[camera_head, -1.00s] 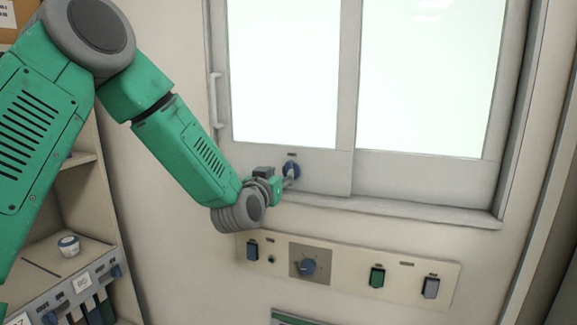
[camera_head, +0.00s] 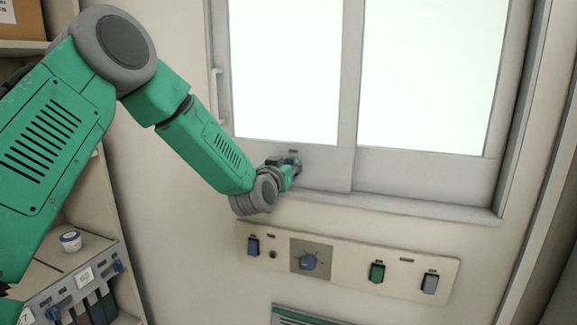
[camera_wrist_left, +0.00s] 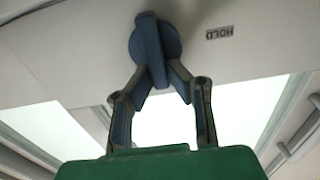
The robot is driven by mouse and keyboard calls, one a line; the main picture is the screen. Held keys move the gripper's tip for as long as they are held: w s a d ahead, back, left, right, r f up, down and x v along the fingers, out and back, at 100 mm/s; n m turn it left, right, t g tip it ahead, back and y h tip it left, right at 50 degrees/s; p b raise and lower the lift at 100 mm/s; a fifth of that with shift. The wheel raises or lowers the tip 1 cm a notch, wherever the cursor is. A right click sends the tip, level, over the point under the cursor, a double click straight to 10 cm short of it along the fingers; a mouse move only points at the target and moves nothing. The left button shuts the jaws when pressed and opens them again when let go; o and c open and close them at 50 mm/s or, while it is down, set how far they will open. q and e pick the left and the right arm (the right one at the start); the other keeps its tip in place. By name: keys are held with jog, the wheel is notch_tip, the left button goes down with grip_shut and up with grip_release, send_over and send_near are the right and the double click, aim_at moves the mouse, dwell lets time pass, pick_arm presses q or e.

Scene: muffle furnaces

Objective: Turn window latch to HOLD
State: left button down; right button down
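The window latch is a dark blue round knob with a raised bar handle (camera_wrist_left: 148,35), on the lower frame of the left window pane. In the wrist view its bar is tilted slightly from upright. A HOLD label (camera_wrist_left: 219,33) appears upside down to the right of the knob. My left gripper (camera_wrist_left: 162,72) has its two fingertips on either side of the bar's near end, seemingly touching it. In the head view my left gripper (camera_head: 292,168) is at the latch and covers most of it. My right gripper is not in view.
Below the sill, a wall panel (camera_head: 340,247) carries several switches and a blue dial (camera_head: 309,262). A window pull handle (camera_head: 216,97) is at the left frame edge. A shelf with a small white jar (camera_head: 70,241) stands at the lower left.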

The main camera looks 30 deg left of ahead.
pick_arm(q)
jog(key=shift+s+a+f+n+b, duration=0.1)
jog(key=shift+a+f+n+b, duration=0.35)
jog(key=shift+n+b, duration=2.2)
jog(key=shift+s+a+f+n+b, duration=0.15)
jog(key=shift+f+n+b, duration=0.4)
jog(key=shift+n+b, duration=2.15)
jog(key=shift+a+f+n+b, duration=0.45)
jog(key=shift+n+b, duration=1.15)
jog(key=shift+n, duration=2.05)
jog(key=c, duration=1.5)
grip_release()
jog(key=shift+c, duration=0.2)
jog(key=shift+w, duration=0.1)
